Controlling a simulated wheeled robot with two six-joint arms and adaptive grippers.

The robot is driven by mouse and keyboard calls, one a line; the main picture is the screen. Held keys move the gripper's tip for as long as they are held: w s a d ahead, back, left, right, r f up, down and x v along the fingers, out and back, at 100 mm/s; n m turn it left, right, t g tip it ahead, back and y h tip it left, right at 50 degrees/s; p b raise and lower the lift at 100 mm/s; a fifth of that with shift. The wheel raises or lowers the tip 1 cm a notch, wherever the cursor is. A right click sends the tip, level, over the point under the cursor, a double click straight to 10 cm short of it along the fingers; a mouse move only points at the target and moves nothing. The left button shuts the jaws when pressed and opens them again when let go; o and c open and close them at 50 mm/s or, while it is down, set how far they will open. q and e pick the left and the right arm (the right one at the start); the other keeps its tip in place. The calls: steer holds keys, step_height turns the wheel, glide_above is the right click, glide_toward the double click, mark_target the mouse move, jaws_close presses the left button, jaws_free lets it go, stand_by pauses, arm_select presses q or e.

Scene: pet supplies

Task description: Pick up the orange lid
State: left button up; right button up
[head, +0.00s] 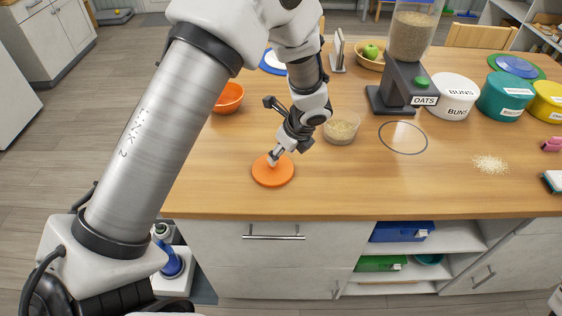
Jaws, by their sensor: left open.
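The orange lid (272,173) is a flat disc lying on the wooden counter near its front edge, left of the middle of the picture. My left gripper (275,157) is open and points down at the lid, with its fingertips at or just above the lid's far part. I cannot tell whether they touch it. My right gripper does not show.
An orange bowl (229,98) and a clear bowl of grain (341,128) stand nearby. An oats dispenser (408,68), a white tub (452,97) and a teal tub (503,98) stand to the right. Spilled grains (491,163) lie near the front right.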

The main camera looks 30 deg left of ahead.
mark_target(271, 174)
arm_select(q)
steer(key=s+a+f, duration=0.2)
steer(key=shift+s+a+p, duration=0.1)
steer(key=shift+s+p, duration=0.2)
steer(key=shift+s, duration=0.05)
steer(key=f, duration=0.1)
steer(key=w, duration=0.1)
steer(key=f, duration=0.1)
steer(key=shift+w+a+f, duration=0.25)
steer(key=shift+w+f, duration=0.05)
steer(key=shift+f, duration=0.05)
steer(key=shift+w+d+f, duration=0.1)
steer(key=shift+w, duration=0.25)
steer(key=shift+d, duration=0.1)
steer(key=shift+s+r, duration=0.25)
steer(key=c, duration=0.5)
steer(key=shift+s+r, duration=0.1)
steer(key=shift+s, duration=0.15)
steer(key=c, duration=0.5)
steer(key=shift+w, duration=0.2)
steer(key=shift+c, duration=0.2)
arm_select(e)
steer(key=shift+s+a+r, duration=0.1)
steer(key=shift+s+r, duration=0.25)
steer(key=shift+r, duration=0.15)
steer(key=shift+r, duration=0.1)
